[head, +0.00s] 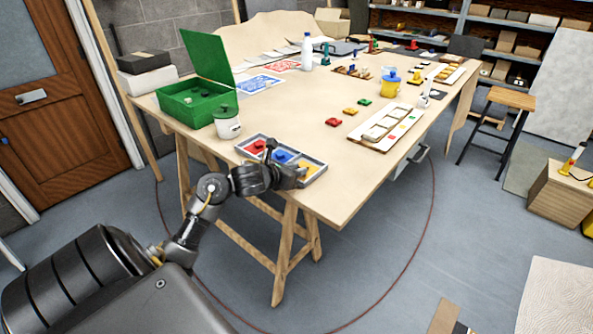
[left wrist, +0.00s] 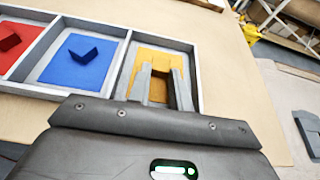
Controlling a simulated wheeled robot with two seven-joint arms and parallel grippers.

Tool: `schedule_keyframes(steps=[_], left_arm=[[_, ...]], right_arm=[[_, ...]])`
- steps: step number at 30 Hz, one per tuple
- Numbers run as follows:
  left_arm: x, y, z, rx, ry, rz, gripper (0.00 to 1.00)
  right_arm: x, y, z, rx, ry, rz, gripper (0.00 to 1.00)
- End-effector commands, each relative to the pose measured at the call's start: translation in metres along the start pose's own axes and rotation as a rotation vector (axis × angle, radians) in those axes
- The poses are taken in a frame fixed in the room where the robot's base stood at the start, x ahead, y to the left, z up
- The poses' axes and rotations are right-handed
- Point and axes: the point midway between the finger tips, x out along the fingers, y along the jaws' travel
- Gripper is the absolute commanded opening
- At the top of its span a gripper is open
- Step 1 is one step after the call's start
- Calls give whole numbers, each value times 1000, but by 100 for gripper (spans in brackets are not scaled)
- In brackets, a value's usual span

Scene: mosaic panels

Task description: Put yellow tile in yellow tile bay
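A grey tray (head: 310,179) with three bays lies at the near edge of the table. Its left bay holds a red tile (left wrist: 10,40) and its middle bay a blue tile (left wrist: 80,60), each with a raised knob. A yellow tile (left wrist: 150,62) is in or just over the right bay; its exact height is hard to judge. My left gripper (left wrist: 160,78) is over that bay, fingers close together around the yellow tile's knob, which is mostly hidden. In the head view my left gripper (head: 296,176) hides part of the right bay. My right gripper is out of view.
A white mug (head: 228,124) and an open green box (head: 195,101) stand left of the tray. Loose red, yellow and green pieces (head: 350,111) and a long pale panel (head: 385,128) lie to the right. The tabletop (head: 300,125) behind the tray is clear.

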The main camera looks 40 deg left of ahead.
Motion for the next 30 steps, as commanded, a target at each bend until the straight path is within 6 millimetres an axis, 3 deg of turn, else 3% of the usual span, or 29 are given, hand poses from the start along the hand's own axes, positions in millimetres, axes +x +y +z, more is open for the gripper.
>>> schedule_keyframes(steps=[1, 5, 16, 20, 30], left_arm=[[0, 0, 0, 0, 0, 0, 26], [0, 0, 0, 0, 0, 0, 42], [-2, 0, 5, -1, 0, 0, 42], [-22, 1, 2, 7, 1, 2, 42], [-93, -1, 2, 7, 2, -1, 42]], right_arm=[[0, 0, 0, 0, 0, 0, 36], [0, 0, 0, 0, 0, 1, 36], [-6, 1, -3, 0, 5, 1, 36], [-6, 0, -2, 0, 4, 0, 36], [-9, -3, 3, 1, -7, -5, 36]])
